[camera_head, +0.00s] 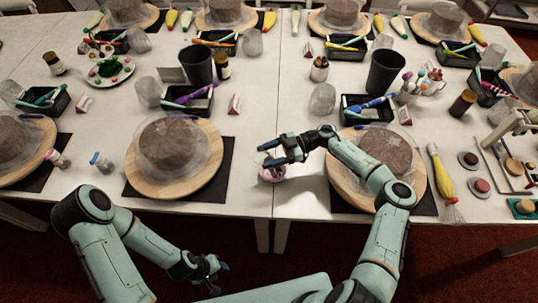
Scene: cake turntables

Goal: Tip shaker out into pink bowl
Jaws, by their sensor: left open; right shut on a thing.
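The small pink bowl (271,175) stands near the table's front edge, left of the right-hand cake board. My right gripper (268,155) is directly above the bowl, shut on a shaker. The fingers hide most of the shaker, and its tilt and contents are too small to tell. My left gripper (213,281) is open and empty, low at the bottom of the view in front of the table. Two other shakers stand left of the middle cake, one with a pink top (57,159) and one with a blue top (101,161).
A brown cake (172,150) on a round wooden board stands left of the bowl. Another cake (383,150) stands right, partly behind my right arm. Black cups, bottles and trays of tools stand farther back. A yellow piping bag (440,172) lies right.

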